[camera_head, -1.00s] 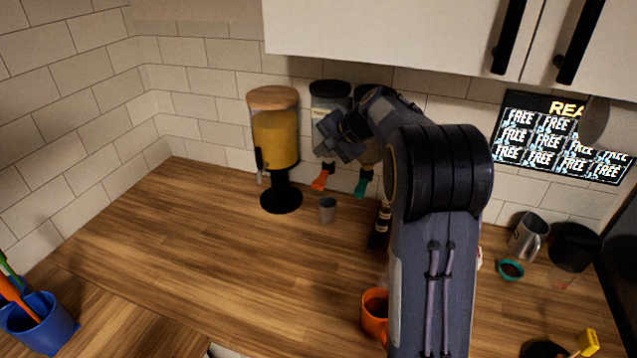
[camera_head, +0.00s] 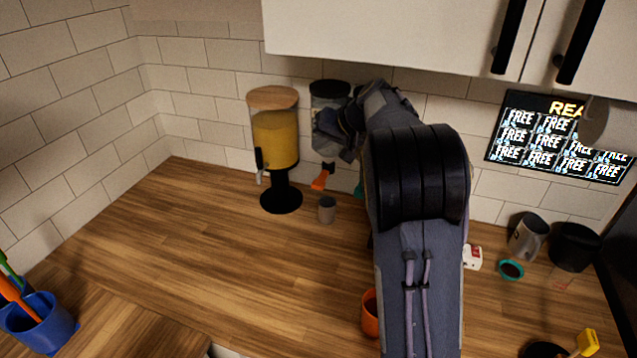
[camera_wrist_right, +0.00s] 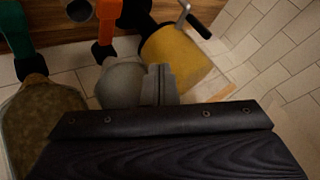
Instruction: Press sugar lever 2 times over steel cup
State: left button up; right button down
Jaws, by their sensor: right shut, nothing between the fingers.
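The small steel cup (camera_head: 327,210) stands upright on the counter, below and slightly right of an orange lever (camera_head: 320,180). The lever is on the front of a black-lidded dispenser (camera_head: 328,90) with pale contents, which looks like the sugar one. My right gripper (camera_head: 330,133) is shut and empty, in front of that dispenser and above the lever. In the right wrist view the shut fingers (camera_wrist_right: 160,86) are by the pale dispenser body (camera_wrist_right: 120,84), apart from the orange lever (camera_wrist_right: 107,22). My left gripper is not in view.
A yellow-filled dispenser (camera_head: 275,140) with a wooden lid stands just left. A teal lever (camera_wrist_right: 27,50) and brown-filled dispenser (camera_wrist_right: 40,125) are on the other side. An orange mug (camera_head: 370,315) is partly behind my arm.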

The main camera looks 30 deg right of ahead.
send_over(318, 183)
jog(key=s, duration=0.1)
jog(key=f, duration=0.5)
jog(key=shift+d+f, duration=0.2)
jog(key=shift+f, duration=0.05)
jog(key=shift+f+b, duration=0.65)
jog(key=shift+f, duration=0.2)
jog(key=shift+f+b, duration=0.65)
jog(key=shift+b, duration=0.05)
dwell(0.3)
jog(key=shift+f+b, duration=0.4)
jog(key=shift+b, duration=0.1)
jog(key=shift+f+b, duration=1.15)
jog(key=shift+f, duration=0.1)
dwell(1.0)
jog(key=shift+r, duration=0.15)
jog(key=shift+r+p, duration=1.2)
jog(key=shift+r, duration=0.35)
